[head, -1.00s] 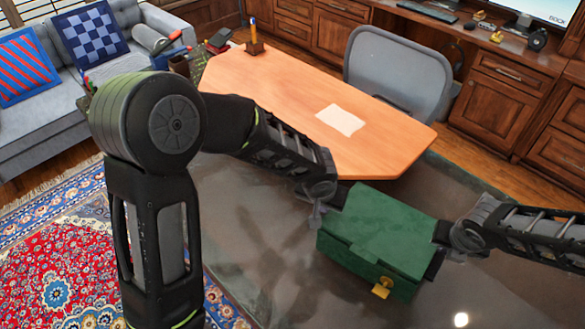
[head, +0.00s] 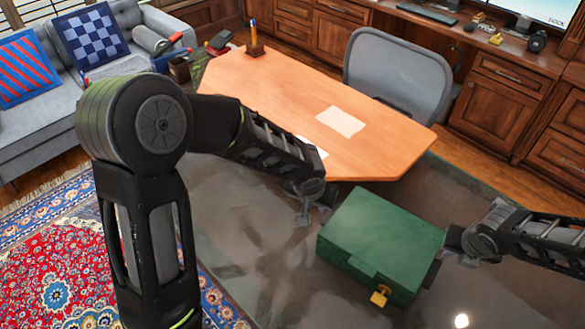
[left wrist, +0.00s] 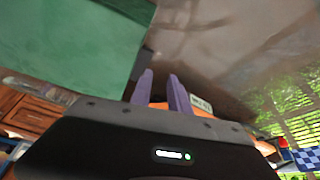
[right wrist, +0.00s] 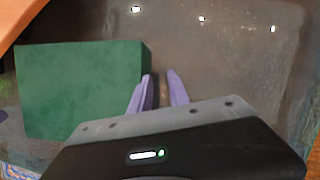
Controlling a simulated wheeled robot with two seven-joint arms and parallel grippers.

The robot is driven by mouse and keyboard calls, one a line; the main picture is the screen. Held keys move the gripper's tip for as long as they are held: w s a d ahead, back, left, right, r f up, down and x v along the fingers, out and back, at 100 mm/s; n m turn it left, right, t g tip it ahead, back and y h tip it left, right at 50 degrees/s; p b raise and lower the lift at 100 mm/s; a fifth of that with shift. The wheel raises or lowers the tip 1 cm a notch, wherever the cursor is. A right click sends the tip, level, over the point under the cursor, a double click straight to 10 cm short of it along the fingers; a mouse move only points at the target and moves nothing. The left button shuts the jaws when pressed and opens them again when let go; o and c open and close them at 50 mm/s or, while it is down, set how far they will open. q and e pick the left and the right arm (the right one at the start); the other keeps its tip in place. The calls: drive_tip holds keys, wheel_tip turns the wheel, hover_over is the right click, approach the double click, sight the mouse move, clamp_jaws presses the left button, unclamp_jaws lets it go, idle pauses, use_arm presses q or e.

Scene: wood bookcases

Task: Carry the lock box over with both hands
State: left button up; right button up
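The green lock box (head: 378,238) with a yellow latch (head: 380,296) stands upright on a glossy grey surface. It also shows in the left wrist view (left wrist: 70,55) and the right wrist view (right wrist: 80,90). A dark handle (head: 432,272) is on its right side. My left gripper (head: 308,205) is open and empty, left of the box and apart from it. My right gripper (head: 456,242) is open, just right of the box. In the right wrist view its fingers (right wrist: 158,85) are apart, with a dark strip between them; whether it touches the handle is hard to tell.
An orange-topped desk (head: 270,95) with a paper sheet (head: 340,121) stands behind the box, with a grey chair (head: 398,75) beyond it. A sofa (head: 40,125) and patterned rug (head: 60,255) lie at left. Grey surface around the box is clear.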

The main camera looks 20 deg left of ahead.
use_arm(q)
drive_tip(key=v, duration=1.2)
use_arm(e)
drive_tip(key=shift+r, duration=0.1)
drive_tip(key=v, duration=1.1)
drive_tip(key=shift+s+r, duration=0.25)
drive_tip(key=shift+r, duration=0.1)
